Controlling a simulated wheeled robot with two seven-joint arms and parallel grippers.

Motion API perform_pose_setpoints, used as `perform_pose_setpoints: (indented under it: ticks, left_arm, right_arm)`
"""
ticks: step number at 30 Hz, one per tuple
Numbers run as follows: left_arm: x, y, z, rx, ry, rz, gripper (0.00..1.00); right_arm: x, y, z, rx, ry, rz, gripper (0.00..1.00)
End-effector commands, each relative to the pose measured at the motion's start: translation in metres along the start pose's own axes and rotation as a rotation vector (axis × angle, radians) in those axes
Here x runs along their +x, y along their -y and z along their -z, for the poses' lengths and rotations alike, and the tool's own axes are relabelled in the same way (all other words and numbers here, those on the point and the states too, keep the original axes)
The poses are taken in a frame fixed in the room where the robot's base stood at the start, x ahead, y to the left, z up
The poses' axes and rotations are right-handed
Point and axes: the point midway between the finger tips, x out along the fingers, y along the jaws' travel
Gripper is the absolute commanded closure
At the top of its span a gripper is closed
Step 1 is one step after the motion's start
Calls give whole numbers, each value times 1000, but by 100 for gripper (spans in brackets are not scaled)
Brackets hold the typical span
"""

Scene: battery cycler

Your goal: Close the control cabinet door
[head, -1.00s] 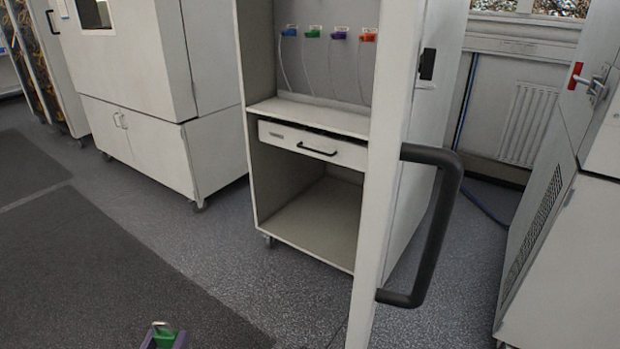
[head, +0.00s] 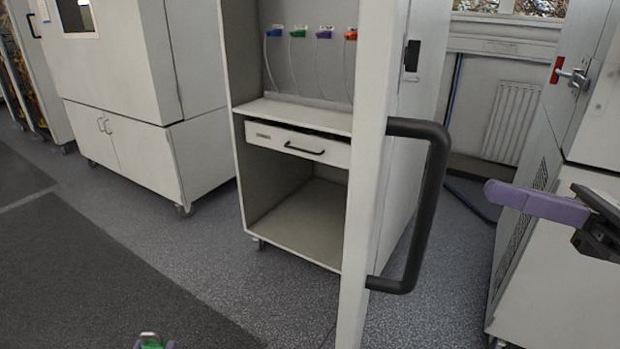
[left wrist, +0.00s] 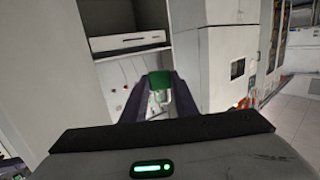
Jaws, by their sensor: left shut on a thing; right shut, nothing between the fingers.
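The control cabinet (head: 292,106) stands open in the head view, with its shelf, drawer and empty lower space showing. Its door (head: 366,150) stands open toward me, seen nearly edge-on, with a big black bar handle (head: 434,190). My right gripper (head: 492,190), with purple fingers, is shut and empty, right of the handle in the picture and apart from it. My left gripper (head: 152,345) is at the bottom edge, mostly cut off, shut on a green padlock (head: 150,340). The left wrist view shows the padlock (left wrist: 158,82) with its metal shackle between the purple fingers.
Blue, green, purple and orange connectors (head: 324,33) hang inside the cabinet. A white cabinet on casters (head: 140,150) stands at the left. A grey unit (head: 560,270) with a red-marked handle stands at the right, behind my right gripper. The floor at front left is clear.

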Motion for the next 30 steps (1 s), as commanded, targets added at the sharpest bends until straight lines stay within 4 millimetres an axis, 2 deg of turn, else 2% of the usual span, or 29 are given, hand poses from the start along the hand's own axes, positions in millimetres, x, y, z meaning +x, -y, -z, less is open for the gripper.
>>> perform_pose_setpoints:
  ticks: [4,8,11,24,30]
  left_arm:
    - [0,0,0,0,-4,0,90]
    - [0,0,3,-1,-4,0,90]
    - [-1,0,8,-1,-4,1,90]
    - [-4,0,34,-1,-3,1,90]
    - [-5,0,40,-1,-3,1,90]
  right_arm:
    - [-10,-5,-4,-143,-110,-14,100]
    - [-5,-7,-4,-168,-133,-18,100]
    - [10,-8,-3,-167,-131,-20,100]
    - [100,-9,7,-162,-127,-21,100]
    - [121,-8,12,-162,-127,-18,100]
